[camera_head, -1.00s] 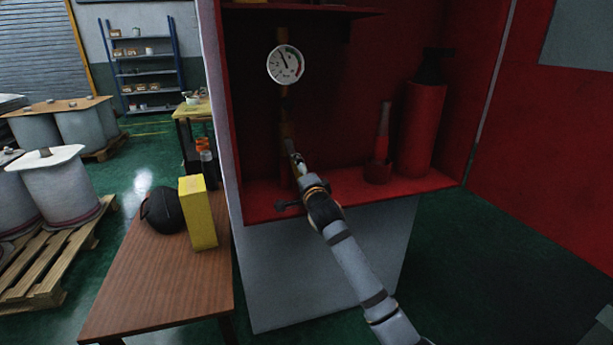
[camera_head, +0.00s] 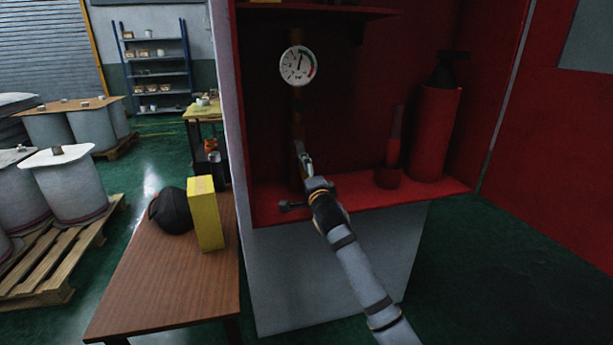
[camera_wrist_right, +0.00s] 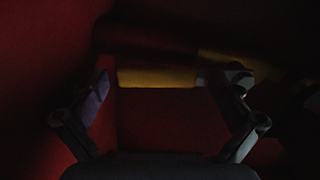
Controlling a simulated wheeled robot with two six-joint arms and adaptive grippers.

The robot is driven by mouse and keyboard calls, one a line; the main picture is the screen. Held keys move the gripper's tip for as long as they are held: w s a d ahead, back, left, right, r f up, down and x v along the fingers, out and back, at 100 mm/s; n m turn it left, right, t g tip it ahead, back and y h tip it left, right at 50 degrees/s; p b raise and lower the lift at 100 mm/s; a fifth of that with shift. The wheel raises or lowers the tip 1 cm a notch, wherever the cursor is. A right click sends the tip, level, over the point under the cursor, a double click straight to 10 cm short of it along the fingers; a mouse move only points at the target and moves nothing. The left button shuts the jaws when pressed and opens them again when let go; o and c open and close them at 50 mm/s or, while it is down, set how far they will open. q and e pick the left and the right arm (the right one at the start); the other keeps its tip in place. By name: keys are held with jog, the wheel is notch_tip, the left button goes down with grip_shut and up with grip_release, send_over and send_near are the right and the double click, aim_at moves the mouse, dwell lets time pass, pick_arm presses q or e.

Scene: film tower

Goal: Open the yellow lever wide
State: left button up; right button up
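The yellow lever (camera_wrist_right: 155,77) shows in the right wrist view as a short yellow bar lying crosswise in front of a dark pipe. My right gripper (camera_wrist_right: 168,88) has its two fingers wide apart, one near each end of the bar. In the head view my right gripper (camera_head: 305,163) is at the vertical pipe (camera_head: 297,115) inside the red cabinet, below the round gauge (camera_head: 298,66). There the lever is too dark and covered to make out. The gauge needle points nearly straight up. My left gripper is not in view.
A red extinguisher (camera_head: 436,130) and a smaller red object (camera_head: 391,160) stand on the cabinet floor (camera_head: 360,199), right of my gripper. A brown table (camera_head: 160,290) with a yellow box (camera_head: 206,215) and a dark round object (camera_head: 170,211) is at the left.

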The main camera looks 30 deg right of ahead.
jog(key=shift+s, duration=0.25)
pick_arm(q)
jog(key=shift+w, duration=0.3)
pick_arm(e)
jog(key=v, duration=1.1)
jog(key=shift+s+a, duration=0.2)
jog(key=shift+s, duration=0.15)
